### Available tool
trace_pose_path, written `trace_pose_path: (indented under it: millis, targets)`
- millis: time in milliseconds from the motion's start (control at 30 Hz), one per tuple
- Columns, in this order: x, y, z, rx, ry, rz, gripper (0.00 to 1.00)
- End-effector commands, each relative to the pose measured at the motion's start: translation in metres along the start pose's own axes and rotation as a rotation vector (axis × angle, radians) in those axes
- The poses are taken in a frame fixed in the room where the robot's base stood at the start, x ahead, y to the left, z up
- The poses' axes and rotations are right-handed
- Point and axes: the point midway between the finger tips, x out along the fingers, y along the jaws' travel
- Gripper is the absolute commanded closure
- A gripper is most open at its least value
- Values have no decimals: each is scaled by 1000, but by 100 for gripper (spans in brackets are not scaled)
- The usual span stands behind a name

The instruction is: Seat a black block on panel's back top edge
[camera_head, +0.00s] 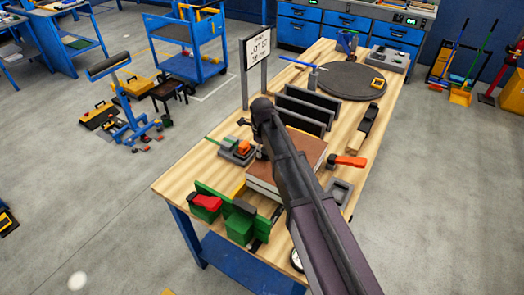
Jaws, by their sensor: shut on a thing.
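The sandwich panel (276,178) lies flat on the wooden workbench, with a red-brown top and pale layered edges. My arm crosses over it from the lower right and hides part of its top and its back edge. My gripper (261,150) is at the arm's far end, over the panel's back left part, and is mostly hidden by the wrist. It is shut on a small dark thing; its outline merges with the wrist. I cannot tell whether this thing touches the panel.
Upright black plates (308,106) stand behind the panel, near a sign (257,49) on posts. An orange-handled tool (349,161) lies right. A round dark mat (338,82) is farther back.

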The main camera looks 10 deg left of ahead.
Motion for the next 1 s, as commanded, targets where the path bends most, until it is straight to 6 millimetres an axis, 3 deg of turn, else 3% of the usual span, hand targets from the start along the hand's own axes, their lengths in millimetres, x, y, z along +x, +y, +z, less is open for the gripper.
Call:
trace_pose_path:
  millis: [500, 533, 633, 1000]
  targets:
    - [6, 0, 1, -1, 0, 0, 100]
    - [6, 1, 1, -1, 0, 0, 52]
    - [6, 1, 1, -1, 0, 0, 23]
    - [6, 1, 1, -2, 0, 0, 21]
